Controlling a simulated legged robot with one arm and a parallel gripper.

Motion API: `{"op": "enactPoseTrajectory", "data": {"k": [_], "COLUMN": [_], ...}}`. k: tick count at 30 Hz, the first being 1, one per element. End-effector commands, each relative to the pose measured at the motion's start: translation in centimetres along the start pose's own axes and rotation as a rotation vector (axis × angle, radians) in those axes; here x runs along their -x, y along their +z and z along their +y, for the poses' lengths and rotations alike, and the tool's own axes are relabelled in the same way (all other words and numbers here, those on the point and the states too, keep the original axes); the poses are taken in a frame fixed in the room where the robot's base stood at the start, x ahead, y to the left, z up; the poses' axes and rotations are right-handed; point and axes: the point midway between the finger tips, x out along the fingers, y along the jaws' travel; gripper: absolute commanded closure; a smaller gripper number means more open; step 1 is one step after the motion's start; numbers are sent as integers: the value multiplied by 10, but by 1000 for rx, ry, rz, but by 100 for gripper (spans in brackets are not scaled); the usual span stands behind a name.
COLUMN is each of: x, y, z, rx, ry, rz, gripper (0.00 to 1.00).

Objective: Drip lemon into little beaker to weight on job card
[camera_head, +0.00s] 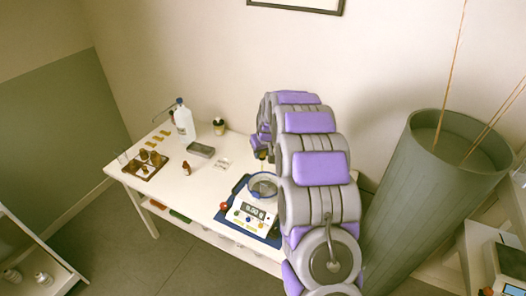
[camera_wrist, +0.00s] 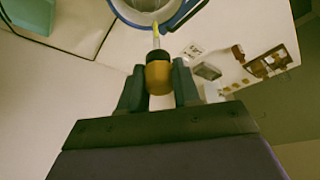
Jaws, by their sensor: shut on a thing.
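In the wrist view, my gripper (camera_wrist: 158,72) is shut on an amber bottle (camera_wrist: 158,79) with a black collar and a thin tip, yellow at its end. In the head view the beaker (camera_head: 264,187) stands on a scale (camera_head: 247,215) with a lit display, which seems to read 0.50 g. My arm hides most of my gripper there. A small white card (camera_head: 223,165) lies on the table; its text is too small to read.
On the white table (camera_head: 190,190) are a brown rack of bottles (camera_head: 145,164), a loose small brown bottle (camera_head: 186,168), a grey box (camera_head: 201,150), a white wash bottle (camera_head: 184,121) and a dark-topped jar (camera_head: 219,126). A large grey-green cylinder (camera_head: 410,200) stands right of my arm.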

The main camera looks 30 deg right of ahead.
Motion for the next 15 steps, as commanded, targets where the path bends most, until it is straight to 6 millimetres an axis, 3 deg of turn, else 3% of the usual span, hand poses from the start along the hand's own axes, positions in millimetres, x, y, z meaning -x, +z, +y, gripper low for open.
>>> {"op": "enactPoseTrajectory", "data": {"k": [4, 15], "x": [0, 0], "y": [-2, -1], "z": [8, 2], "rx": [-5, -3], "ry": [0, 2], "rz": [2, 0], "gripper": [76, 76]}}
